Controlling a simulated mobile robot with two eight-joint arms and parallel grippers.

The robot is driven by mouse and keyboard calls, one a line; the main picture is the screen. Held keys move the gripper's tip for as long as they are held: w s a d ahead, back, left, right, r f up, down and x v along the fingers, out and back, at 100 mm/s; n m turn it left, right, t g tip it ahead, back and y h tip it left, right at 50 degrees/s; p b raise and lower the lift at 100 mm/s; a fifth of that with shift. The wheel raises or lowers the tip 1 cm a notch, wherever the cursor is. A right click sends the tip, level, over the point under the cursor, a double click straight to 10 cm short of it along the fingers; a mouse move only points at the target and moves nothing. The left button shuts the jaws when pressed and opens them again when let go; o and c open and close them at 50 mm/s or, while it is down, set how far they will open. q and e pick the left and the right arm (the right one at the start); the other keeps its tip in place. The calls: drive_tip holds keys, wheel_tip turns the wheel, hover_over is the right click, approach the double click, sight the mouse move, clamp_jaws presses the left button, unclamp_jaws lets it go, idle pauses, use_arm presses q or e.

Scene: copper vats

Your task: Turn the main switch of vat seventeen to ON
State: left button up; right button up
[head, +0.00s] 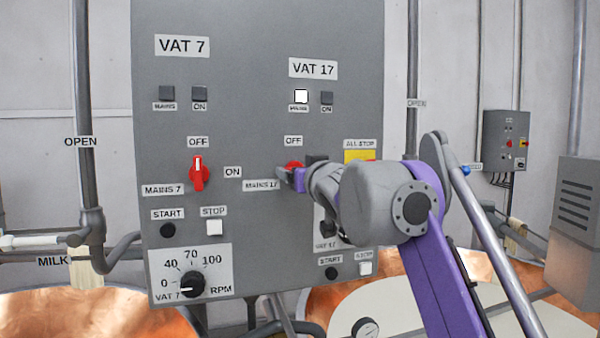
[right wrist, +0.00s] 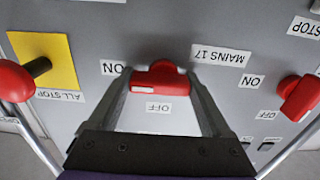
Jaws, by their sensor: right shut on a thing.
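The red MAINS 17 switch (head: 293,165) is on the grey panel below the VAT 17 label, mostly covered by my right gripper (head: 296,172) in the head view. In the right wrist view the red handle (right wrist: 160,79) sits between the two fingers, and my right gripper (right wrist: 161,76) is shut on it. The panel appears upside down there, with ON to the left of the switch and OFF below. The handle looks broad from side to side, roughly level with ON; its exact setting is hard to tell. The VAT 17 mains lamp (head: 301,96) is lit white. My left gripper is out of view.
The red MAINS 7 switch (head: 198,172) stands upright toward OFF, and the VAT 7 mains lamp (head: 167,93) is dark. The red all-stop button (right wrist: 14,80) on its yellow plate (right wrist: 50,60) is close beside my gripper. A pipe (head: 411,70) runs behind the panel's right edge.

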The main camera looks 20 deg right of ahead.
idle(0.5)
drive_tip(key=o, duration=1.2)
drive_tip(key=shift+c, duration=0.2)
drive_tip(key=shift+s, duration=0.1)
drive_tip(key=shift+s+f, duration=0.1)
drive_tip(key=shift+s, duration=0.2)
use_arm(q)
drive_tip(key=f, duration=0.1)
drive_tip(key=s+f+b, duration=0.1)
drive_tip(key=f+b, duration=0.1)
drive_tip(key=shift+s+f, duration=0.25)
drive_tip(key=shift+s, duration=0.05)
use_arm(e)
drive_tip(key=s, duration=1)
drive_tip(key=shift+d, duration=0.15)
